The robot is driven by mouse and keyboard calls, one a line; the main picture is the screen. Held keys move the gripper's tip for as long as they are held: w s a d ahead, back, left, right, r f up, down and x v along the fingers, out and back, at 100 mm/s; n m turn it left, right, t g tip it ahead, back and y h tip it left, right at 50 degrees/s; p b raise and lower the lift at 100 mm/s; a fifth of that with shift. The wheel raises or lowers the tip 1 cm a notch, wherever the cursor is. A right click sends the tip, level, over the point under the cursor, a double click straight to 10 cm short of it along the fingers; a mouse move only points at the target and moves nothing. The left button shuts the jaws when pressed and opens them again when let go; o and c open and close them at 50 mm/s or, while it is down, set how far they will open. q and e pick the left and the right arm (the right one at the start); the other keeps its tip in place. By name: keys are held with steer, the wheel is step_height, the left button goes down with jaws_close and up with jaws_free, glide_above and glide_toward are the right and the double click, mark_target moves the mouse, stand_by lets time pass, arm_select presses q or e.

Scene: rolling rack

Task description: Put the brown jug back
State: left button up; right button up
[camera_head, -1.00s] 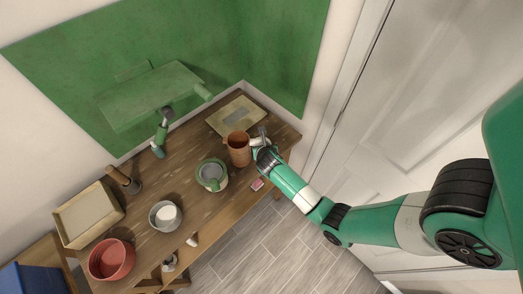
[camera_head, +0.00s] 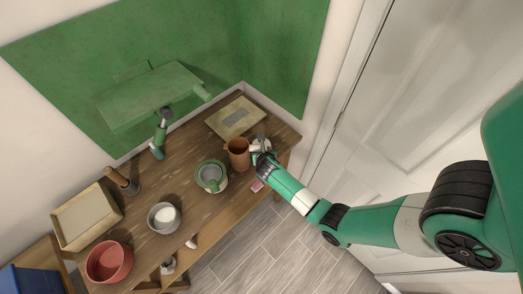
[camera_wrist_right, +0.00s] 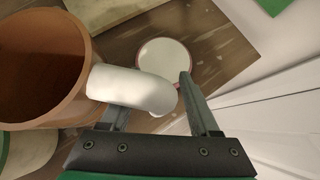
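The brown jug (camera_head: 238,155) stands upright on the wooden rack top, near its right end. In the right wrist view the jug (camera_wrist_right: 42,75) fills the left side, with its open mouth showing, and its white handle (camera_wrist_right: 130,88) reaches toward my gripper. My right gripper (camera_head: 262,155) is just right of the jug. In its wrist view the fingers (camera_wrist_right: 155,105) are apart, with the handle between and partly in front of them; contact is not clear. My left gripper is not in view.
A green-and-grey pot (camera_head: 211,177) stands close left of the jug. A pale board (camera_head: 223,128) lies behind, and a round pale disc (camera_wrist_right: 164,60) lies beyond the handle. A metal pot (camera_head: 156,223), red bowl (camera_head: 109,261) and wooden tray (camera_head: 85,217) stand further left.

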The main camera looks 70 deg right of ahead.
steer(key=shift+r, duration=0.25)
steer(key=p+v, duration=0.2)
steer(key=v, duration=1)
